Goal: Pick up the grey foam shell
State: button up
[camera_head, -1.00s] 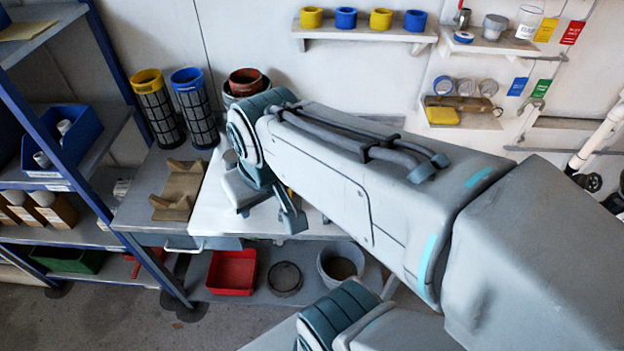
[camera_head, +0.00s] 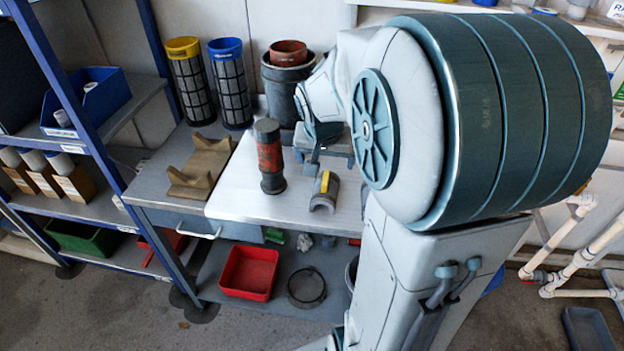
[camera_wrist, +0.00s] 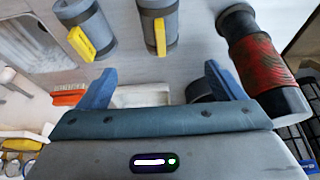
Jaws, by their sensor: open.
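A grey half-round shell with a yellow strip (camera_head: 325,192) lies on the white bench top, near its front edge in the head view. In the wrist view two such grey shells with yellow strips show, one at upper left (camera_wrist: 83,32) and one at top centre (camera_wrist: 157,27). I cannot tell which of them is the one in the head view. My gripper (camera_wrist: 161,84) is open and empty, its two blue fingers apart from both shells. In the head view my arm hides much of the gripper and the right part of the bench.
A dark cylinder with a red band (camera_head: 269,157) stands upright left of the shell; it is close to my right finger in the wrist view. A brown cradle (camera_head: 201,166), mesh cylinders (camera_head: 229,82) and a dark pot (camera_head: 287,83) stand around. A red bin (camera_head: 249,273) sits below.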

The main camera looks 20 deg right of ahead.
aim_at(325, 181)
jog(key=x, duration=0.7)
jog(key=shift+f+b, duration=0.35)
jog(key=shift+f, duration=0.1)
jog(key=f, duration=0.3)
jog(key=f+b, duration=0.1)
jog(key=f, duration=0.1)
jog(key=shift+w+d, duration=0.1)
jog(key=shift+w, duration=0.2)
jog(key=shift+w+f, duration=0.1)
jog(key=shift+f, duration=0.1)
jog(key=c, duration=1.1)
